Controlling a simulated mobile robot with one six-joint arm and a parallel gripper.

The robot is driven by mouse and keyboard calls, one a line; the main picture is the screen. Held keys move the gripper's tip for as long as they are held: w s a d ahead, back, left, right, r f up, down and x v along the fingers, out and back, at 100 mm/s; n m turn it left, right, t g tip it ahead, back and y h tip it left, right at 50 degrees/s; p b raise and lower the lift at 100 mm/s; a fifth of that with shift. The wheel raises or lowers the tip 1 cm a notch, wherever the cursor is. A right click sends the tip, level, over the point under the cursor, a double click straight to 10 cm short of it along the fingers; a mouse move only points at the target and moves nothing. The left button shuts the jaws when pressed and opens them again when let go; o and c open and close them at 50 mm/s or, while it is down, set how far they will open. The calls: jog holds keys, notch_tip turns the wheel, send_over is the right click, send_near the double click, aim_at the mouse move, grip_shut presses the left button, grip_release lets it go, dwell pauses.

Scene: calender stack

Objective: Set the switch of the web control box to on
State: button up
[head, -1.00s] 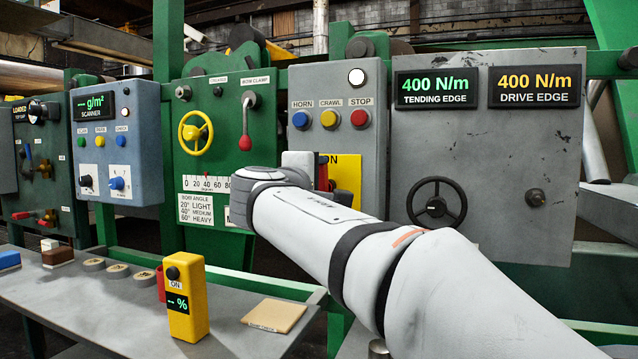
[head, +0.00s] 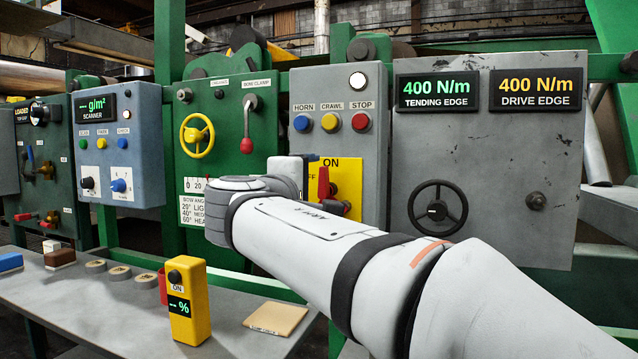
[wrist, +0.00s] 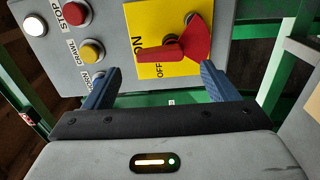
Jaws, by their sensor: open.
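The web control box (head: 370,120) is a grey panel with a yellow switch plate (head: 349,180) marked ON at the top and OFF at the left. Its red switch handle (wrist: 160,54) shows in the wrist view, running from a red wedge-shaped part to the edge marked ON. I cannot tell if it is fully at ON.
HORN, CRAWL and STOP buttons (head: 330,122) sit above the plate, under a lit white lamp (head: 357,81). A handwheel panel (head: 490,150) is at right. A bench (head: 110,300) with a yellow meter (head: 187,305) stands at lower left.

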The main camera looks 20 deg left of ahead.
jog(key=s, duration=0.3)
jog(key=shift+a, duration=0.1)
jog(key=d+f+m+g+h+p, duration=0.3)
jog(key=d+m+g+p, duration=0.5)
jog(key=d+p, duration=1.4)
jog(key=s+d+f+m+g+y+p, duration=0.1)
jog(key=s+d+m+g+y+p, duration=0.1)
jog(key=s+d+p, duration=0.4)
jog(key=s+d+m+g+y+p, duration=0.2)
jog(key=s+d+m+g+p, duration=0.3)
jog(key=s, duration=0.7)
jog(key=shift+s+d+f+m+p, duration=0.25)
jog(key=shift+d+f+m+p, duration=0.15)
jog(key=shift+d+m+p, duration=0.75)
jog(key=shift+a, duration=0.15)
